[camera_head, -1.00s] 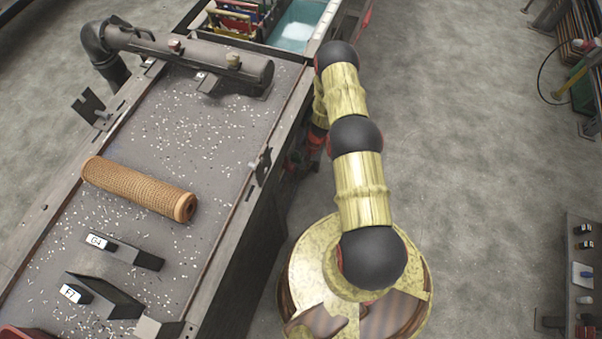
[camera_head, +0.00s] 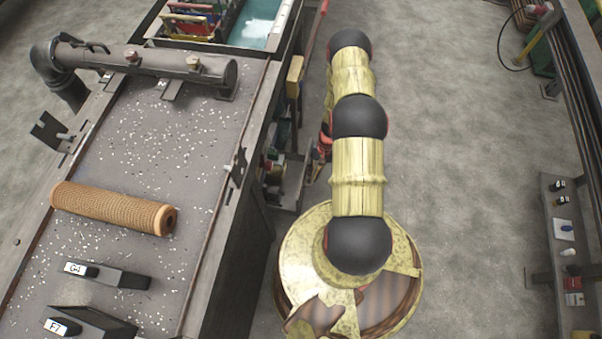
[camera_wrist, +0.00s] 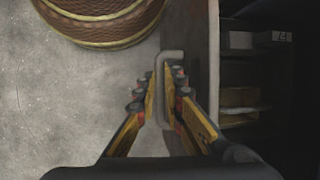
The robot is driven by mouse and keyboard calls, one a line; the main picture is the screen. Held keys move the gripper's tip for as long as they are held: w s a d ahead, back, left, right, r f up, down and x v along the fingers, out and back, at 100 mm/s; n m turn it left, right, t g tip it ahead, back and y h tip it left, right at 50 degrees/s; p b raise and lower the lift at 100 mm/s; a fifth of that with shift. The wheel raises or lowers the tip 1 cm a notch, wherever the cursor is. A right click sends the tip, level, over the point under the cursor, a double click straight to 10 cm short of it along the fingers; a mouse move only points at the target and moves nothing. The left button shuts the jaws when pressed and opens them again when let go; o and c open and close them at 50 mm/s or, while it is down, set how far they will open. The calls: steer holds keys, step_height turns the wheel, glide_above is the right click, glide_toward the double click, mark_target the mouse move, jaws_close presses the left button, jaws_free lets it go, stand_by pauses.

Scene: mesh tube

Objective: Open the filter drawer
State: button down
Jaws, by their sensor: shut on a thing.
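In the wrist view my gripper (camera_wrist: 169,78) is shut on a pale bar handle (camera_wrist: 170,56). The handle is on the upright front panel of the filter drawer (camera_wrist: 205,60). Behind that panel is a dark space with boxes (camera_wrist: 238,98), so the drawer stands at least partly open. In the head view the drawer (camera_head: 286,195) juts from the right side of the bench, with small items inside. My arm hides most of my gripper there.
The bench (camera_head: 160,120) carries a brown mesh tube (camera_head: 112,208), a dark pipe (camera_head: 140,62) and labelled blocks (camera_head: 105,275). A shelf (camera_head: 562,215) with small items stands at far right. Floor (camera_head: 450,170) right of my arm is clear. A round brown-patterned thing (camera_wrist: 105,22) tops the wrist view.

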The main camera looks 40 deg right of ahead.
steer(key=s+d+b, duration=0.1)
steer(key=s+d, duration=0.8)
steer(key=s, duration=0.3)
steer(key=shift+d, duration=0.2)
steer(key=c, duration=2.2)
jaws_free()
steer(key=shift+o, duration=0.2)
steer(key=v, duration=1.2)
steer(key=shift+w, duration=0.1)
